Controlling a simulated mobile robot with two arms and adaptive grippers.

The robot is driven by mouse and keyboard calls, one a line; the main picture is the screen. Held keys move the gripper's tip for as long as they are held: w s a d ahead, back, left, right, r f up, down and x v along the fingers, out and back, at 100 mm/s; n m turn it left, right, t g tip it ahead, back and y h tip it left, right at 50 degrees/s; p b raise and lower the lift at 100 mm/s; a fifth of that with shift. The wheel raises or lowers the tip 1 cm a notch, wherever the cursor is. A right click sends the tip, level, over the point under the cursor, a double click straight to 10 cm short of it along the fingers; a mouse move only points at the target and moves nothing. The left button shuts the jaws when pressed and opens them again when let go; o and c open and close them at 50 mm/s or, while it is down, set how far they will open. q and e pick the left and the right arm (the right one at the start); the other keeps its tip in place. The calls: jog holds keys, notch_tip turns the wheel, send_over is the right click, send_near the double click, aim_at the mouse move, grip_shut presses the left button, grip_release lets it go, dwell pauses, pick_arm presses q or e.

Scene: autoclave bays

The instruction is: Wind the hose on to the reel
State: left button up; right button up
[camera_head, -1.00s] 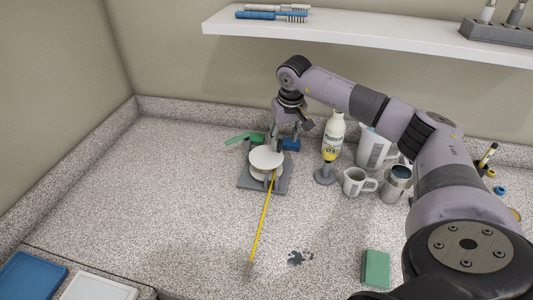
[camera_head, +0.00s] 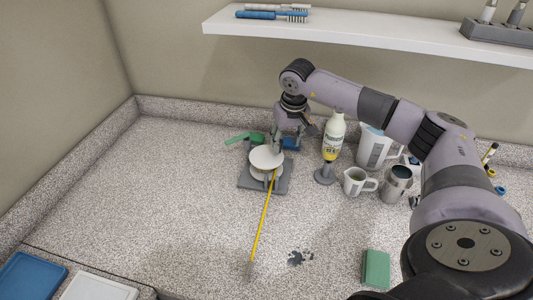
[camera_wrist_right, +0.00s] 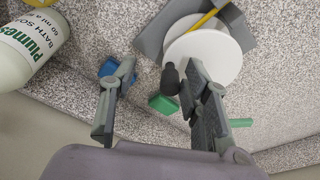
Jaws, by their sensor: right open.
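The reel (camera_head: 264,155) is a white disc on a grey square base (camera_head: 245,184) in the middle of the counter. It also shows at the top of the right wrist view (camera_wrist_right: 222,55), with a dark knob (camera_wrist_right: 170,80) at its edge. The yellow hose (camera_head: 262,222) runs from the reel towards the front, lying out on the counter, with a grey end piece (camera_head: 249,270). My right gripper (camera_head: 285,142) is open at the back right of the reel. In the wrist view its fingers (camera_wrist_right: 160,70) are apart, with the knob between them, nearer the right finger. Contact is unclear. My left gripper is not in view.
A soap bottle (camera_head: 334,135), a white jug (camera_head: 372,150), a small pitcher (camera_head: 355,182) and a metal cup (camera_head: 396,184) stand right of the reel. Blue (camera_head: 290,144) and green (camera_head: 238,138) items lie behind it. A green sponge (camera_head: 376,268) lies front right.

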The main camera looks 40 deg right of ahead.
jog(key=shift+s+a, duration=0.15)
jog(key=shift+s, duration=0.25)
jog(key=shift+s+a, duration=0.3)
jog(key=shift+s, duration=0.35)
jog(key=shift+s+a, duration=0.3)
jog(key=shift+s, duration=0.35)
jog(key=shift+o, duration=0.2)
jog(key=o, duration=1.1)
